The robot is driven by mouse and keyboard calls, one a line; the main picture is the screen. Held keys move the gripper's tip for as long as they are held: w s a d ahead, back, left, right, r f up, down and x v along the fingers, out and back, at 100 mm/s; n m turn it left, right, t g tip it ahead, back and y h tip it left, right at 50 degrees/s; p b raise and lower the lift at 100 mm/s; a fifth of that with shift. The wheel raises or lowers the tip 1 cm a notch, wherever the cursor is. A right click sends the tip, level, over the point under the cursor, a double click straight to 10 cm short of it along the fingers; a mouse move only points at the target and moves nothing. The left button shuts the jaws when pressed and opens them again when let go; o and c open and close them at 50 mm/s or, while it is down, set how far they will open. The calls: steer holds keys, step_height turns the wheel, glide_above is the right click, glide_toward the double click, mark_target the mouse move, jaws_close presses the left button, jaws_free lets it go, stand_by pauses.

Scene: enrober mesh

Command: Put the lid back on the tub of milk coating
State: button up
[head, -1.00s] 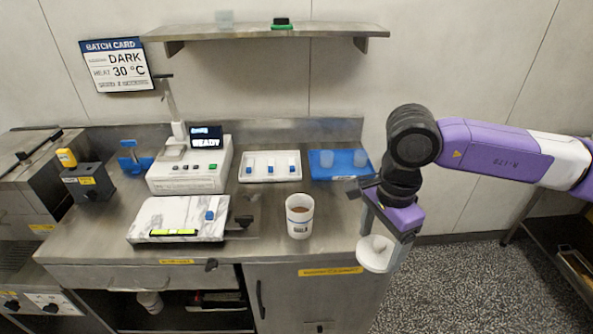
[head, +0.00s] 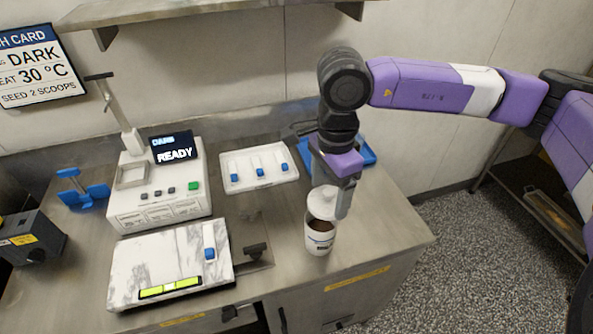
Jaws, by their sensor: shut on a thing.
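The tub (head: 319,236) is a white cup with brown coating inside, standing upright on the steel counter near its front edge. My gripper (head: 334,194) is above the tub's back right side, shut on the round white lid (head: 322,204). The lid is over the back part of the tub's mouth and looks tilted. Brown coating still shows in front of it. I cannot tell whether the lid touches the rim.
A white tray (head: 233,186) with several blue-ended tools lies behind and left of the tub. A blue tray (head: 366,154) is partly hidden behind my arm. A machine reading READY (head: 160,196) and a marble slab (head: 150,262) stand left. Counter right of the tub is clear.

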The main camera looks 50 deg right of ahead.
mark_target(324, 197)
steer(key=shift+w+f, duration=0.1)
steer(key=shift+w, duration=0.4)
steer(key=shift+f+b, duration=0.3)
steer(key=shift+f, duration=1.35)
steer(key=shift+f+b, duration=0.75)
steer(key=shift+f, duration=0.1)
steer(key=shift+f+b, duration=0.65)
steer(key=shift+b, duration=0.2)
steer(key=shift+r+b, duration=0.1)
steer(key=shift+b, duration=1)
steer(key=shift+f+b, duration=0.2)
steer(key=shift+b, duration=1)
stand_by(0.4)
steer(key=o, duration=1.4)
steer(key=shift+c, duration=0.2)
